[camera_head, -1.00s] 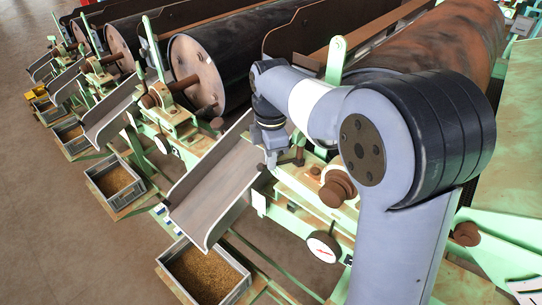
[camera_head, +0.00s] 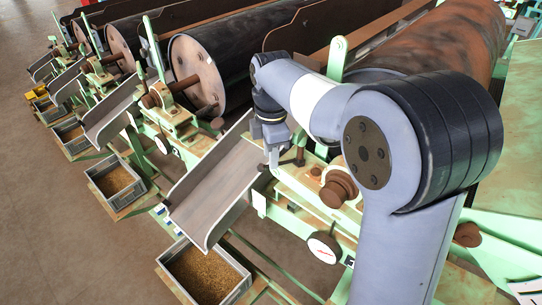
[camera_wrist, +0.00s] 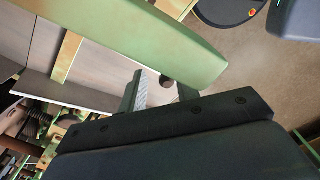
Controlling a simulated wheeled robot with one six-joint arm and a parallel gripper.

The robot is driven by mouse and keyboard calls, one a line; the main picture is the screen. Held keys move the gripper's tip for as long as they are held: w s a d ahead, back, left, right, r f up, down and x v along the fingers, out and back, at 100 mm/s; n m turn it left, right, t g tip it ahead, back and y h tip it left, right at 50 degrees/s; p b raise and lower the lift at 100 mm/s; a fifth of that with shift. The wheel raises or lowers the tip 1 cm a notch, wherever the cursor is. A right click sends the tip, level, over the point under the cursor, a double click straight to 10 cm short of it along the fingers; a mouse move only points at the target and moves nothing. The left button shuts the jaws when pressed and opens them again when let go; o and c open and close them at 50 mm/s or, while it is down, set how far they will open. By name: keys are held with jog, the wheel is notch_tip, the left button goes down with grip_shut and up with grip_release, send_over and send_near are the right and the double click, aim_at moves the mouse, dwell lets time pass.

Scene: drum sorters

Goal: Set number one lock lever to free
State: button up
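No number label is readable, so I cannot tell which lever is number one.
A brown knob (camera_head: 338,188) and a round white dial (camera_head: 324,247) sit on the near frame. A grey bin of grain (camera_head: 203,275) stands below the chute. Similar drum machines (camera_head: 197,70) recede to the left. Open floor (camera_head: 45,220) lies at the left.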

notch_tip(320, 180, up, 10)
jog(key=shift+f, duration=0.25)
jog(key=shift+w, duration=0.1)
jog(key=f, duration=1)
jog(key=shift+s+f, duration=0.2)
jog(key=shift+f, duration=0.35)
jog(key=shift+s+n, duration=0.15)
jog(key=shift+n, duration=0.15)
jog(key=shift+r, duration=0.1)
